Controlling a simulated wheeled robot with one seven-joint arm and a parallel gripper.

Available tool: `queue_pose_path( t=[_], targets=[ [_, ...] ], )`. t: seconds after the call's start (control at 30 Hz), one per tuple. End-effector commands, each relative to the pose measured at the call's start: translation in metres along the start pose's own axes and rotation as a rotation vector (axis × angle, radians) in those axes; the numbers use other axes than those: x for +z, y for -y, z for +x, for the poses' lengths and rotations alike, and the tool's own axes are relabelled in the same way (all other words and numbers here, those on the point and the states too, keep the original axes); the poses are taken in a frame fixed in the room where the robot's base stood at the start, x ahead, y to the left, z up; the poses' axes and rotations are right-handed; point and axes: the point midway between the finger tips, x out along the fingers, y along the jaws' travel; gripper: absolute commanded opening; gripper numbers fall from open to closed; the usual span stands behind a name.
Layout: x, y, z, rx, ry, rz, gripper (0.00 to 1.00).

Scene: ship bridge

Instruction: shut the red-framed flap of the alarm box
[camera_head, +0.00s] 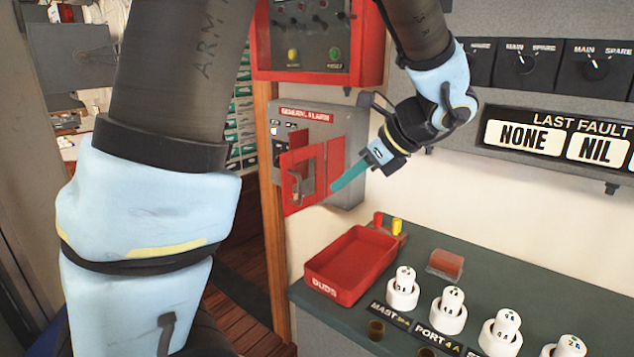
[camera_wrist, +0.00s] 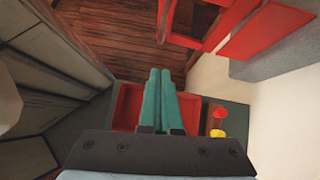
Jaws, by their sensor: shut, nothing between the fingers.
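The grey alarm box (camera_head: 320,124), lettered GENERAL ALARM, is on the wall in the middle of the head view. Its red-framed flap (camera_head: 286,188) stands open, out from the box, with a grey handle across it. In the wrist view the flap (camera_wrist: 184,41) shows at the top, left of a red panel on the box. My gripper (camera_head: 335,187) has teal fingers, shut and empty, pointing down-left close to the flap's right side. I cannot tell whether they touch it. In the wrist view the fingertips (camera_wrist: 160,70) look below the flap, apart from it.
A red tray (camera_head: 350,265) sits on the green counter (camera_head: 480,283) below the box, with red and yellow pegs behind it. Several white knobs stand to the right. A red-framed panel (camera_head: 318,73) hangs above the box. Open wooden floor lies left of the counter.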

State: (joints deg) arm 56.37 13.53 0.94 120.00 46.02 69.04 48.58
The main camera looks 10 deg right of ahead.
Motion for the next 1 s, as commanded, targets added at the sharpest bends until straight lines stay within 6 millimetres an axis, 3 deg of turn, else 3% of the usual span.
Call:
queue_pose_path(
  t=[0.2, 0.4, 1.0],
  targets=[
    [0.005, -0.001, 0.041, 0.005, 0.000, -0.001, 0.00],
    [0.023, -0.001, 0.059, 0.003, -0.002, -0.003, 0.00],
    [0.030, 0.000, 0.068, -0.002, -0.002, 0.001, 0.00]
  ],
)
